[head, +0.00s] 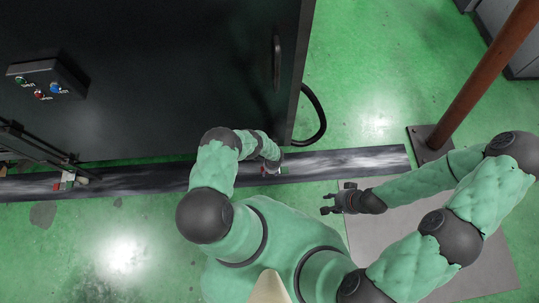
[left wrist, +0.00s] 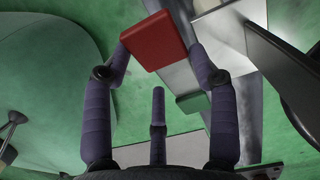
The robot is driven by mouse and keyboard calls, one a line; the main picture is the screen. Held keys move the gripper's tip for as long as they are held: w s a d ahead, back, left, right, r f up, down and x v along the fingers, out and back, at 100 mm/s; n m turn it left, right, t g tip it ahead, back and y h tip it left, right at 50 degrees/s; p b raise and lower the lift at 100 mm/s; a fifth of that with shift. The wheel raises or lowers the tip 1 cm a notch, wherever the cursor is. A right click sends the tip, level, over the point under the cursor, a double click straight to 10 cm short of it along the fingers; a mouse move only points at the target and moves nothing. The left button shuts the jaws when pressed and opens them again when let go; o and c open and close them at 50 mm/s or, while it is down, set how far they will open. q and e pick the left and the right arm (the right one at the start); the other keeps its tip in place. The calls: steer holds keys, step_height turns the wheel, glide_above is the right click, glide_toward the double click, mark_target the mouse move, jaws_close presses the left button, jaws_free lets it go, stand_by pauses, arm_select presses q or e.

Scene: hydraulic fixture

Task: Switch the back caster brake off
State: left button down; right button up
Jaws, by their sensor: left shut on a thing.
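In the left wrist view, a red brake tab (left wrist: 155,40) sits between the fingertips of my left gripper (left wrist: 161,48), which is shut on its sides. A green tab (left wrist: 192,103) shows below and beyond it, beside a pale metal bracket (left wrist: 225,35). In the head view my left gripper (head: 272,162) is low at the cabinet's near edge, by a caster that is mostly hidden by my arm. A second caster with red and green tabs (head: 68,180) stands at the far left. My right gripper (head: 332,202) is open and empty above the floor.
The large black cabinet (head: 170,70) fills the upper left, with a button box (head: 46,80) and a door handle (head: 277,62). A black hose (head: 318,115) loops at its right side. A brown post (head: 485,75) stands on the right. Green floor (head: 375,85) is open between them.

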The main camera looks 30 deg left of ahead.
arm_select(q)
steer(key=shift+c, duration=1.7)
jaws_free()
steer(key=shift+w+d+r, duration=0.1)
steer(key=shift+w+r, duration=0.05)
steer(key=shift+r, duration=0.95)
step_height(320, 180, up, 10)
steer(key=d, duration=0.1)
steer(key=shift+w+f, duration=0.15)
